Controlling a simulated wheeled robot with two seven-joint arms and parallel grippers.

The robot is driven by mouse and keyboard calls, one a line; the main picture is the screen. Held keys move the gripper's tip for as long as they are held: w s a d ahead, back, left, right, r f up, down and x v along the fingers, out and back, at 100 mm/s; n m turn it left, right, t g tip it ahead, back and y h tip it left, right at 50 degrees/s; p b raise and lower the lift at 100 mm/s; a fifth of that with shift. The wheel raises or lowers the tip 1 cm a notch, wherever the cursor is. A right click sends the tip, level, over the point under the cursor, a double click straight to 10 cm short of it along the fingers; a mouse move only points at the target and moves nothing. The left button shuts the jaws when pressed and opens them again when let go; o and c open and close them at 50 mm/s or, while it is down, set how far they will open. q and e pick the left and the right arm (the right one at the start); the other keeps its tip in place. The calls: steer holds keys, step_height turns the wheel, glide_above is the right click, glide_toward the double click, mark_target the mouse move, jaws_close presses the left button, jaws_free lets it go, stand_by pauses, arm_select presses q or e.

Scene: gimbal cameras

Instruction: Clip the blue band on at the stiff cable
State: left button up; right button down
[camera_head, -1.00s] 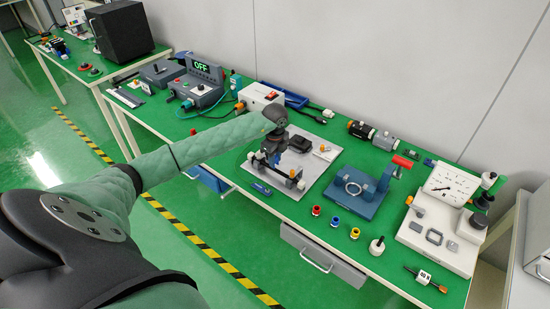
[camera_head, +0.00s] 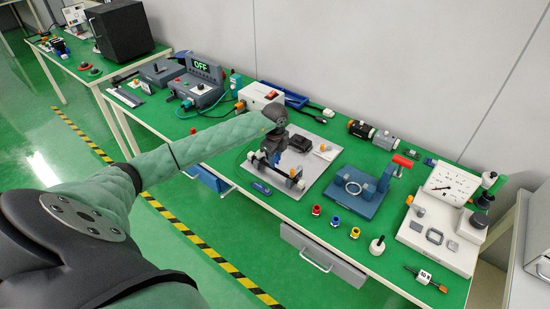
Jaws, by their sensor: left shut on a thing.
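My left gripper (camera_head: 268,162) points down over a light grey board (camera_head: 318,161) on the green table. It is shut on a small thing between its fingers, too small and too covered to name. Pale and orange parts (camera_head: 298,183) show on both sides of the fingers, low over the board; I cannot tell whether they belong to the stiff cable. A small blue band (camera_head: 335,221) sits on the table front, between a red one (camera_head: 316,210) and a yellow one (camera_head: 355,233), apart from the gripper. My right gripper is not in view.
A blue fixture (camera_head: 365,207) with a pale ring and red handle stands right of the board. Beyond it is a white dial device (camera_head: 428,236). A blue object (camera_head: 262,188) lies by the front edge. A control box (camera_head: 200,85) reads OFF at the back left.

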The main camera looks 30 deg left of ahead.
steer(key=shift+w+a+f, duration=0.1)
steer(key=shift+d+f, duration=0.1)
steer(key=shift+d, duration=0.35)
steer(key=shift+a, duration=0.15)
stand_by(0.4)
arm_select(q)
steer(key=shift+f, duration=0.1)
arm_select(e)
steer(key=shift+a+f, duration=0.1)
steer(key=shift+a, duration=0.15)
arm_select(q)
steer(key=shift+f+b, duration=0.3)
steer(key=shift+b, duration=0.2)
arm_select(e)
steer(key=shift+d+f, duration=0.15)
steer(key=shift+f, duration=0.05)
